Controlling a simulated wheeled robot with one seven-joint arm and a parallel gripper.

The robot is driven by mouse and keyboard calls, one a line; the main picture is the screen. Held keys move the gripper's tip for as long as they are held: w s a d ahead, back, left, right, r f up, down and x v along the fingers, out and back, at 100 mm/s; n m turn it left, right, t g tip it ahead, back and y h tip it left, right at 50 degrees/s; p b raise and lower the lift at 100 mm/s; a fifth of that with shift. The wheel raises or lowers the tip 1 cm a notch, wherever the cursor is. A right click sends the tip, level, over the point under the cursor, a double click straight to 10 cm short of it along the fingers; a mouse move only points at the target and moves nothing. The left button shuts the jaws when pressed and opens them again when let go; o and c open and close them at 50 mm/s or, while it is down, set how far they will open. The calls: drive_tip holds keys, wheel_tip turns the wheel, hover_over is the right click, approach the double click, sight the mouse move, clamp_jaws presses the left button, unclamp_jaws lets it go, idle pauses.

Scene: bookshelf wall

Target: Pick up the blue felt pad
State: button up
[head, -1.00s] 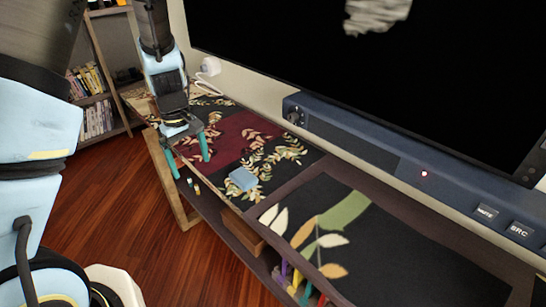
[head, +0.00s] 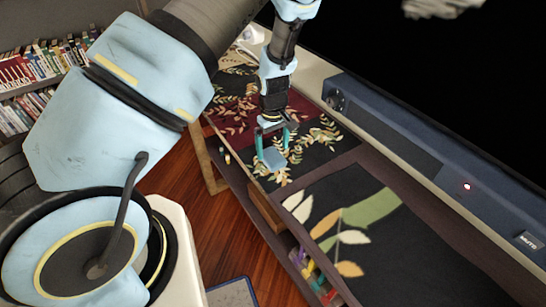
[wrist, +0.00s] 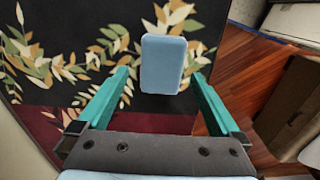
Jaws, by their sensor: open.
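The blue felt pad (head: 273,158) is a small light-blue block on the dark, leaf-patterned top of the console. In the wrist view the pad (wrist: 162,64) lies ahead of my gripper (wrist: 161,85), between the lines of its two teal fingers. It is near the edge of the console top. My gripper (head: 271,142) is open and empty, pointing down over the pad in the head view. The fingers partly frame the pad there. I cannot tell exactly how high the fingertips are above it.
The leaf-patterned console (head: 370,210) runs along the wall, with a dark blue soundbar (head: 400,130) and a large black screen behind it. Small colourful items (head: 305,265) sit on a lower shelf. A bookshelf (head: 35,75) stands at the left. Wooden floor (head: 225,235) lies in front.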

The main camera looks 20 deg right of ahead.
sight(273, 155)
drive_tip(key=shift+a+f+p, duration=0.1)
drive_tip(key=shift+f+p, duration=0.2)
drive_tip(key=shift+f, duration=1.35)
drive_tip(key=c, duration=1.3)
drive_tip(key=shift+r, duration=0.1)
